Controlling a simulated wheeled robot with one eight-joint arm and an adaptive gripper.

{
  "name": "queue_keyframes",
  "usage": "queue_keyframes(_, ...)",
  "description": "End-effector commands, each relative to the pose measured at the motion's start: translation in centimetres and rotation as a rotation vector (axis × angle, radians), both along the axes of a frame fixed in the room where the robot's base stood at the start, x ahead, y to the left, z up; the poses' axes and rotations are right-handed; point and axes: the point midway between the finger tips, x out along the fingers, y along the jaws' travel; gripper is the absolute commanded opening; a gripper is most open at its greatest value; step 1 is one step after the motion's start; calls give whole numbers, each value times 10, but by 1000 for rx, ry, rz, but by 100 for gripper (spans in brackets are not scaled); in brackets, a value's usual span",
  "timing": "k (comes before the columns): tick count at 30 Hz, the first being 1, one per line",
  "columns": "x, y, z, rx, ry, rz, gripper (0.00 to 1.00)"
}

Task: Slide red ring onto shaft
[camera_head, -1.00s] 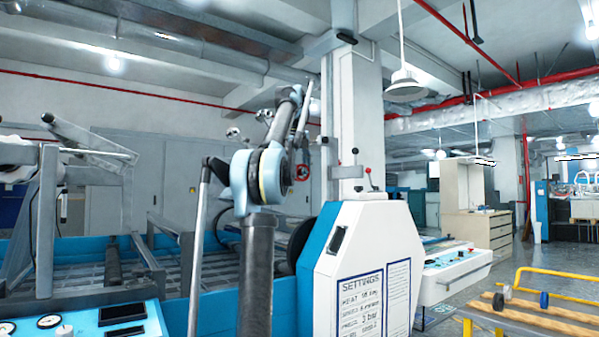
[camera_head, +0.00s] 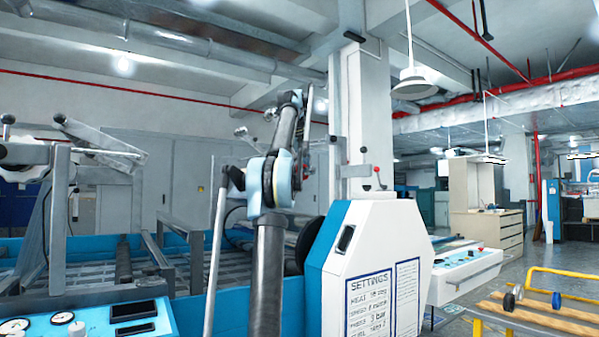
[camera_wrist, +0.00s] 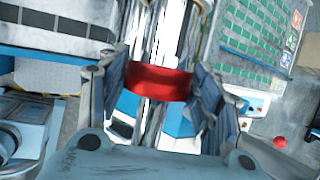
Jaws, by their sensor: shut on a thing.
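In the wrist view, a red ring (camera_wrist: 158,82) sits between the two fingers of my gripper (camera_wrist: 160,85), which is shut on it. The ring shows as a broad red band across the gap. A pale, shiny upright form stands behind it in the picture; I cannot tell whether this is the shaft or whether the ring touches it. In the head view, my arm reaches up and away, and neither my gripper nor the ring can be made out. No shaft can be named with certainty in either view.
A white and blue machine housing with a settings sheet (camera_head: 372,300) stands right of my arm. A blue control panel with gauges (camera_head: 110,325) is at lower left. A yellow-railed bench (camera_head: 545,315) with small rolls is at lower right. Open floor lies beyond at right.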

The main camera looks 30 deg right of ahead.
Motion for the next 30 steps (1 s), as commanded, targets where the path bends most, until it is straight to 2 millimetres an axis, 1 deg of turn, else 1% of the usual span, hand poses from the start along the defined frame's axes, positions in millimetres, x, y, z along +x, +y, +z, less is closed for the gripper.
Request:
queue_keyframes(21, 44, 6, 0, 0, 0, 0, 31)
queue_keyframes(30, 58, 8, 0, -1, -2, 1, 31)
